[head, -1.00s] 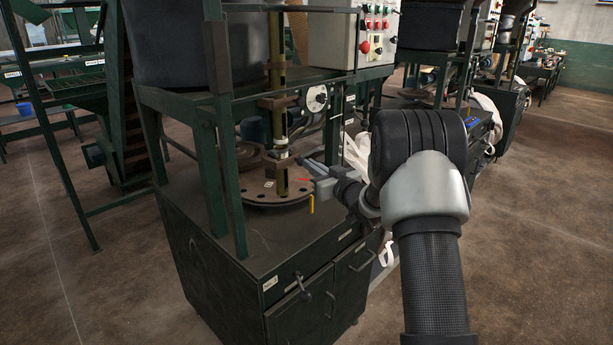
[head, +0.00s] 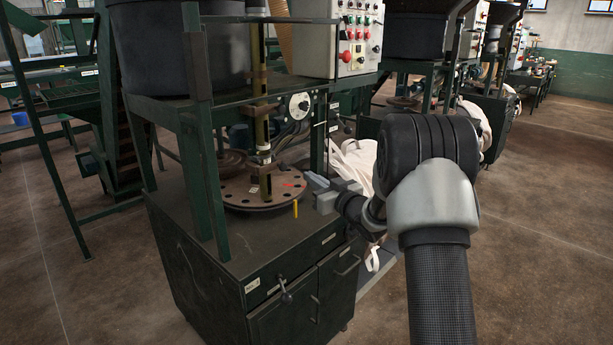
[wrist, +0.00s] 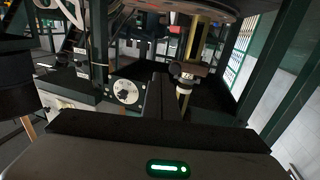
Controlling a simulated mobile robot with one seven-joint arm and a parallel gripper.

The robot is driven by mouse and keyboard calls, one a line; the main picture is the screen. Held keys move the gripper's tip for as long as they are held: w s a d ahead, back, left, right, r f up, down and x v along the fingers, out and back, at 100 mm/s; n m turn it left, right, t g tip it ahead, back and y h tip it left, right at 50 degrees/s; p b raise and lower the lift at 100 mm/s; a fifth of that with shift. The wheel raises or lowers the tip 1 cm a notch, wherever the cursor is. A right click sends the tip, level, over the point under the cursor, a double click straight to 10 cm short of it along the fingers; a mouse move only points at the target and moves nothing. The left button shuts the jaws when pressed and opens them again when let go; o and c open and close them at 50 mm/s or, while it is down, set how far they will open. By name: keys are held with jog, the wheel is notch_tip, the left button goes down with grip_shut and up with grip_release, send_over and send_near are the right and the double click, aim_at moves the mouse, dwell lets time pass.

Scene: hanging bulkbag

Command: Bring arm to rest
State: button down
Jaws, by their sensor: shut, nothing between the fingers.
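My gripper (head: 318,188) is at the end of my arm, beside the right edge of the round brown plate (head: 262,188) on the dark green machine. In the head view the fingers are small and partly hidden against the machine. In the wrist view my gripper (wrist: 160,100) shows its fingers together with nothing held. The upright post (wrist: 192,65) of the machine and a dial (wrist: 126,91) show beyond the fingers.
A control box (head: 355,38) with red and green buttons hangs above. White bags (head: 355,162) lie behind my forearm. The cabinet (head: 290,290) stands close below my gripper. Open brown floor (head: 540,260) lies to the right.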

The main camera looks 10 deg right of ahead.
jog(key=s+d+r+m+g+h, duration=0.2)
jog(key=s+d+r+h, duration=0.15)
jog(key=s+r, duration=0.45)
jog(key=s+d+r+m+g+h, duration=0.25)
jog(key=s+h, duration=0.25)
jog(key=s, duration=0.6)
jog(key=s+a+f+g+y, duration=0.1)
jog(key=s+a+g, duration=0.15)
jog(key=s, duration=0.65)
jog(key=s+a+f+g, duration=0.1)
jog(key=s+a+g, duration=0.15)
jog(key=s, duration=0.65)
jog(key=s+a+f+g+y, duration=0.15)
jog(key=s+a, duration=0.25)
jog(key=s, duration=0.6)
notch_tip(320, 180, up, 22)
jog(key=p, duration=2.3)
jog(key=shift+s+h, duration=0.2)
jog(key=shift+h, duration=0.2)
